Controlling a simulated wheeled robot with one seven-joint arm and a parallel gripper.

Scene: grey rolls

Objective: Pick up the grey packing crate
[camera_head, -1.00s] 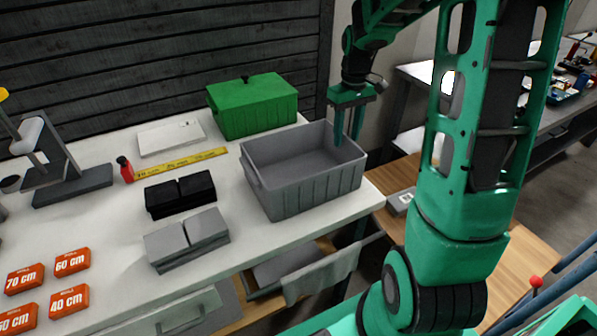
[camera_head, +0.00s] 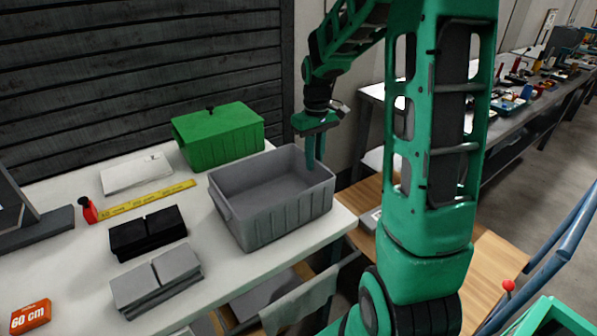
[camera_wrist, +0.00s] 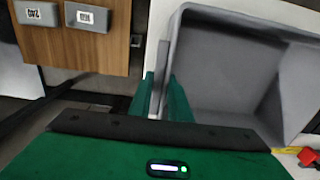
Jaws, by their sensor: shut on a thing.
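The grey packing crate (camera_head: 268,222) is an open, empty box with ribbed sides, upright at the right end of the white table. My gripper (camera_head: 314,166) comes down from above at its right wall. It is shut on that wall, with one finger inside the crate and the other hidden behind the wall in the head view. In the wrist view the crate (camera_wrist: 225,75) fills the right side, and the two green fingers of my gripper (camera_wrist: 162,85) stand close on either side of its rim.
A green lidded box (camera_head: 218,137) stands behind the crate. Black blocks (camera_head: 147,232) and grey blocks (camera_head: 157,280) lie to its left, near a yellow ruler (camera_head: 148,200) and a white slab (camera_head: 136,173). A wooden surface (camera_head: 375,190) lies lower, right of the table.

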